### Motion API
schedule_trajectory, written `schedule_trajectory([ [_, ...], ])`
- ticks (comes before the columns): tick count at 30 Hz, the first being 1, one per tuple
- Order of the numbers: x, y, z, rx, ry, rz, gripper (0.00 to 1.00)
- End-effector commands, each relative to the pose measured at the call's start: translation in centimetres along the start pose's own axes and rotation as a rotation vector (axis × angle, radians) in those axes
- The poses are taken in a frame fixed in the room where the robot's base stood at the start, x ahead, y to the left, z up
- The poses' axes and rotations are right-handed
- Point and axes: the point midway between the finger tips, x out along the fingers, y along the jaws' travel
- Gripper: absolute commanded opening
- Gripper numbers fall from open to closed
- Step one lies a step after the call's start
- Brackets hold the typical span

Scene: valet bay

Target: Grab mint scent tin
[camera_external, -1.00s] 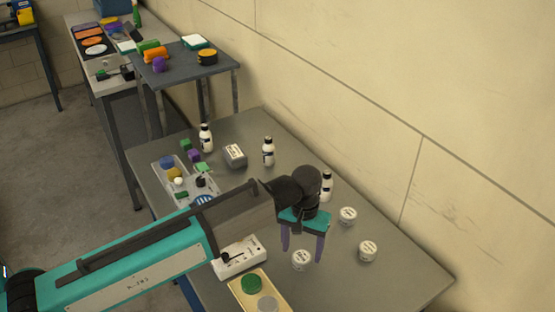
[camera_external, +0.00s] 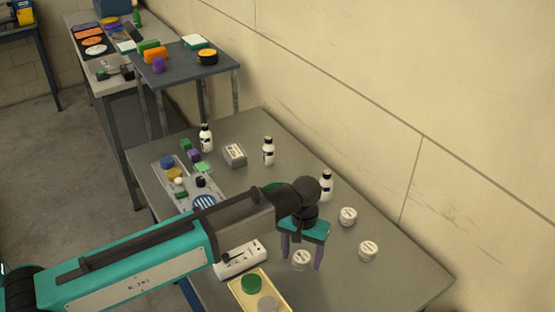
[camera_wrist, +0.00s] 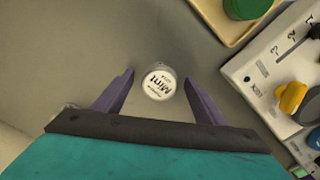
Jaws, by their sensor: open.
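The mint scent tin (camera_wrist: 159,82) is a small round white tin with dark "Mint" lettering on its lid. In the wrist view it lies between and slightly beyond my fingertips, and no contact shows. In the external view the tin (camera_external: 301,260) stands on the grey table between the purple fingers. My gripper (camera_external: 302,262) is open and empty, pointing down. Its two purple fingers also show in the wrist view (camera_wrist: 158,78), one on each side of the tin. How high the fingertips are above the table is hard to tell.
Two similar white tins (camera_external: 348,216) (camera_external: 368,250) stand to the right. A tan tray (camera_external: 236,291) with round lids and a white switch box (camera_external: 240,259) are to the left. White bottles (camera_external: 326,186) stand near the wall. The table's front right is clear.

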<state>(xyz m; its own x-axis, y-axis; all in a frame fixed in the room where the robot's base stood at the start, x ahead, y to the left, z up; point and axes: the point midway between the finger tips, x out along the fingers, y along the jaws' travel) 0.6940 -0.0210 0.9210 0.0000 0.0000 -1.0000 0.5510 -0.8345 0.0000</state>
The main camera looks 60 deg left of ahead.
Motion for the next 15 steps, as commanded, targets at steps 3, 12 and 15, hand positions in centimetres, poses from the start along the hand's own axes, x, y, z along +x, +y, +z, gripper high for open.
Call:
schedule_trajectory([
  [3, -0.01, 0.0, 0.0, 0.0, 0.0, 0.0, 0.53],
  [12, -0.03, 0.0, 0.0, 0.0, 0.0, 0.0, 0.2],
  [15, -0.03, 0.01, -0.01, 0.0, 0.0, 0.0, 0.2],
])
